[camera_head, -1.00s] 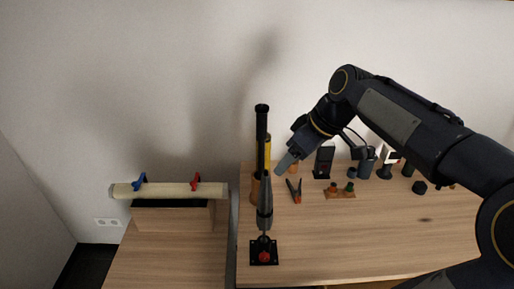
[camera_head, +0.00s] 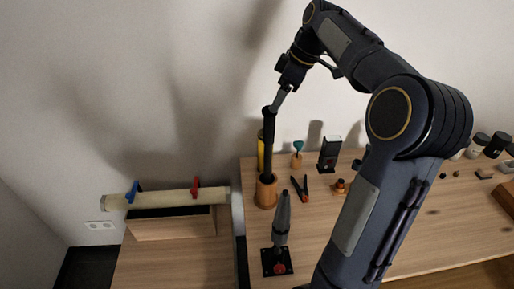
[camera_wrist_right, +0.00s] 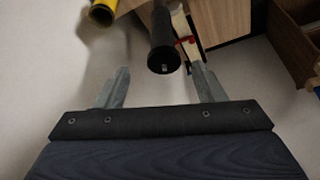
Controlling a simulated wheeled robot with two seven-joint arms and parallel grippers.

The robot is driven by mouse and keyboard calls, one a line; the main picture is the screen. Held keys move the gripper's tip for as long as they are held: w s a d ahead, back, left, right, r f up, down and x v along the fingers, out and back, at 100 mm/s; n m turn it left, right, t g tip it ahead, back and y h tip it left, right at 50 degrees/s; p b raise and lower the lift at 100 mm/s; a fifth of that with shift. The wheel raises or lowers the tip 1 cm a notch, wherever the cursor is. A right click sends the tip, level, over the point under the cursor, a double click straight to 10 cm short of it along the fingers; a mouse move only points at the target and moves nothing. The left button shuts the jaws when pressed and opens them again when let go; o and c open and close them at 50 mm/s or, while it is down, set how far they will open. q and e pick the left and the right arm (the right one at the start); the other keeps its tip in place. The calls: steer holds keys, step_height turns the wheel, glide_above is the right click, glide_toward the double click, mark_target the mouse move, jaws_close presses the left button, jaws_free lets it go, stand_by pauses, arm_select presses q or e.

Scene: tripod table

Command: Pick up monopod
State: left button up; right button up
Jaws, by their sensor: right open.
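The monopod (camera_head: 268,142) is a slim black pole standing upright in a round wooden holder (camera_head: 265,194) near the left edge of the wooden table. My right gripper (camera_head: 277,103) is at its upper end, pointing down. In the right wrist view, the open fingers of the right gripper (camera_wrist_right: 160,76) lie on either side of the near end of the monopod (camera_wrist_right: 162,45), with gaps on both sides. The monopod's lower part is hidden in the holder. My left gripper is not in view.
A yellow tube (camera_head: 260,152) stands beside the monopod. A grey pointed stand (camera_head: 282,222) on a black base is in front. Pliers (camera_head: 303,190), a black device (camera_head: 328,155) and small items are to the right. A pale roll (camera_head: 165,199) with clamps lies left.

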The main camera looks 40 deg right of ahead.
mark_target(267, 117)
steer(key=shift+w+a+f, duration=0.25)
steer(key=shift+w+f, duration=0.35)
steer(key=shift+f, duration=0.35)
steer(key=x, duration=0.3)
steer(key=p+x, duration=0.1)
steer(key=shift+s+a+f, duration=0.2)
steer(key=shift+s+a, duration=0.05)
steer(key=shift+a, duration=0.1)
steer(key=shift+w+a+f, duration=0.1)
steer(key=shift+w+f, duration=0.1)
steer(key=shift+f, duration=0.4)
jaws_close()
